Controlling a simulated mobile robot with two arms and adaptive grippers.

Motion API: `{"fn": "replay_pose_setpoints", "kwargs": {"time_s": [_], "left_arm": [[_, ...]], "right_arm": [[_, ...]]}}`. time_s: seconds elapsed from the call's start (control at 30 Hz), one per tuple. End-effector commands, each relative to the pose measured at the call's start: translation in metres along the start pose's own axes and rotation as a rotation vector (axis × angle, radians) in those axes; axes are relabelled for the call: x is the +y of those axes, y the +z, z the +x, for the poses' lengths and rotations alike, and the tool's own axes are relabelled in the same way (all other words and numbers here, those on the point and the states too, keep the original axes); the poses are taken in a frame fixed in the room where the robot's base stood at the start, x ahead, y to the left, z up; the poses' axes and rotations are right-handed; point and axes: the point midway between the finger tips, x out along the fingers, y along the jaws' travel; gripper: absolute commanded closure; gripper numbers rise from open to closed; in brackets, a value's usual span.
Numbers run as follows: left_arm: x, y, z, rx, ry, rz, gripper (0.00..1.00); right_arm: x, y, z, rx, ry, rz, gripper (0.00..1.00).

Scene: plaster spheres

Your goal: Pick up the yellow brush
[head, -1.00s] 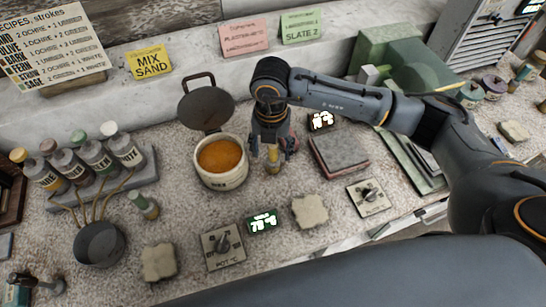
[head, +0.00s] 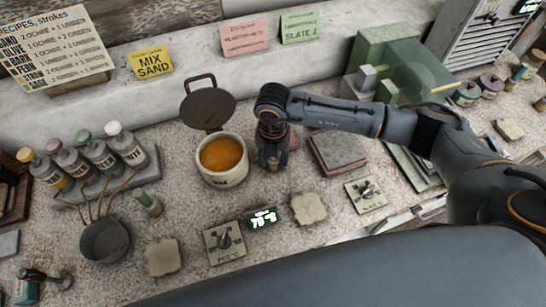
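The yellow brush (head: 273,164) stands on the speckled worktop just right of the pot of orange liquid. Only a small yellow part of it shows between the fingers; the rest is hidden by my gripper. My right gripper (head: 274,163) points down over the brush, and its fingers are drawn in close on both sides of it. It appears shut on the brush, though the contact itself is too small to see clearly. My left gripper is not in view.
The pot (head: 222,172) with its raised lid (head: 208,108) stands close to the left of my gripper. A grey-topped red block (head: 338,152) lies to the right. A dial plate (head: 224,243) and pale slabs lie in front. Bottles stand in a rack (head: 148,170) at left.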

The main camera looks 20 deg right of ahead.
Motion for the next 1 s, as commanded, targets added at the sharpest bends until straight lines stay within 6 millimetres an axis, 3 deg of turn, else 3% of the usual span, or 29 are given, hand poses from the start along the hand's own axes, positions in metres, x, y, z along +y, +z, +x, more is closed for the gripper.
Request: {"fn": "replay_pose_setpoints", "kwargs": {"time_s": [0.37, 0.63, 0.9, 1.0], "left_arm": [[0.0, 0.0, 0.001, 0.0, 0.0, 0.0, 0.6], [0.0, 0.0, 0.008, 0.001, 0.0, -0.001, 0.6], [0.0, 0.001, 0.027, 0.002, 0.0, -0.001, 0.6], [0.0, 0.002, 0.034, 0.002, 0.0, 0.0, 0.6]], "right_arm": [[0.0, 0.001, -0.003, -0.001, 0.001, 0.001, 0.96], [0.001, 0.0, -0.033, -0.004, 0.003, -0.002, 0.96], [-0.001, -0.054, -0.092, -0.005, 0.006, -0.008, 0.96], [-0.002, -0.082, -0.101, -0.002, 0.005, -0.009, 0.96]]}}
